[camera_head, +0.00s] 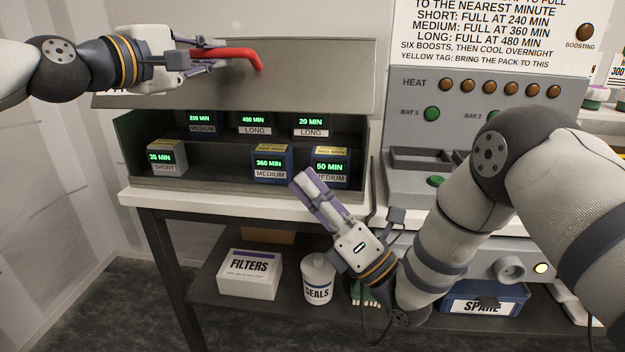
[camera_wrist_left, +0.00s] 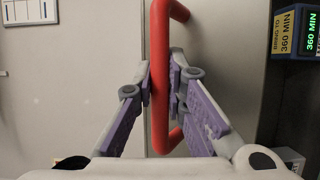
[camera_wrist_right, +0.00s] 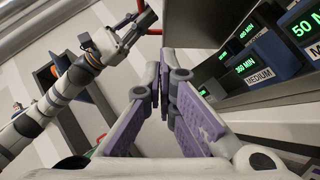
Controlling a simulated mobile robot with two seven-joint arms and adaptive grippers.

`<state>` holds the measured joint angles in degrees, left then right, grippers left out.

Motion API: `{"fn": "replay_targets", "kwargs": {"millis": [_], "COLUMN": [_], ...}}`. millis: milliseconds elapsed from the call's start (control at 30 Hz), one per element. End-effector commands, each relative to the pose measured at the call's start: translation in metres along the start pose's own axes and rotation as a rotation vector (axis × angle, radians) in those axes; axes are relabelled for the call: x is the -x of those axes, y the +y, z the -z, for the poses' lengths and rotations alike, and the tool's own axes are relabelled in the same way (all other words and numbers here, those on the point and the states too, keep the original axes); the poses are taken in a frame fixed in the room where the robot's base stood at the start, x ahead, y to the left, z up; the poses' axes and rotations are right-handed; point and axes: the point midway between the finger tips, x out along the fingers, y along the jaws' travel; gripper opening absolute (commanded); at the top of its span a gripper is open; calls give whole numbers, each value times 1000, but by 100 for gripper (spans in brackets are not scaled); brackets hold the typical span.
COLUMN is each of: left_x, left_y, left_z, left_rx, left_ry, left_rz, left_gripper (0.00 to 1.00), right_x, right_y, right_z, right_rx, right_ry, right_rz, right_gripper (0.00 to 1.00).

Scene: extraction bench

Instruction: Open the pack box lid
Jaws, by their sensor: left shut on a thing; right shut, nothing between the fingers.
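The pack box (camera_head: 240,189) stands on the white bench top, and its grey lid (camera_head: 318,75) is raised, so the packs inside show. A red bar handle (camera_head: 240,53) is on the lid. My left gripper (camera_head: 212,60) is shut on the handle; in the left wrist view its purple-padded fingers (camera_wrist_left: 163,88) close around the red handle (camera_wrist_left: 159,70). My right gripper (camera_head: 312,188) is shut and empty, in front of the box's front edge near the right packs. Its closed fingers show in the right wrist view (camera_wrist_right: 163,85).
Several packs with green displays stand in the box, including a 35 MIN short pack (camera_head: 166,158) and a 360 MIN medium pack (camera_head: 272,163). The heating station (camera_head: 480,90) stands at the right. A filters box (camera_head: 248,274) and seals jar (camera_head: 318,278) sit on the lower shelf.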

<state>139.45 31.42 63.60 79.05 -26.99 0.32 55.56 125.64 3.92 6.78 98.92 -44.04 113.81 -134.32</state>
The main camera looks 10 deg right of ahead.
Motion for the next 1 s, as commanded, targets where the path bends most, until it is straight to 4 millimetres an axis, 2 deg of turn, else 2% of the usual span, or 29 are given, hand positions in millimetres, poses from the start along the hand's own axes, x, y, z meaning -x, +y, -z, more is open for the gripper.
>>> {"fn": "replay_targets", "kwargs": {"millis": [267,400,600,1000], "left_x": [0,0,0,0], "left_y": [0,-1,0,0], "left_z": [0,0,0,0], "left_rx": [3,3,3,2], "left_ry": [0,0,0,0], "left_rz": [1,1,1,1], "left_gripper": [0,0,0,0], "right_x": [-61,-77,-88,-92], "right_y": [0,-1,-2,2], "right_z": [-1,-17,-28,-31], "right_rx": [-1,0,-3,-11], "right_ry": [-2,-3,-1,1], "right_rz": [2,4,6,13], "right_gripper": [0,0,0,0]}}
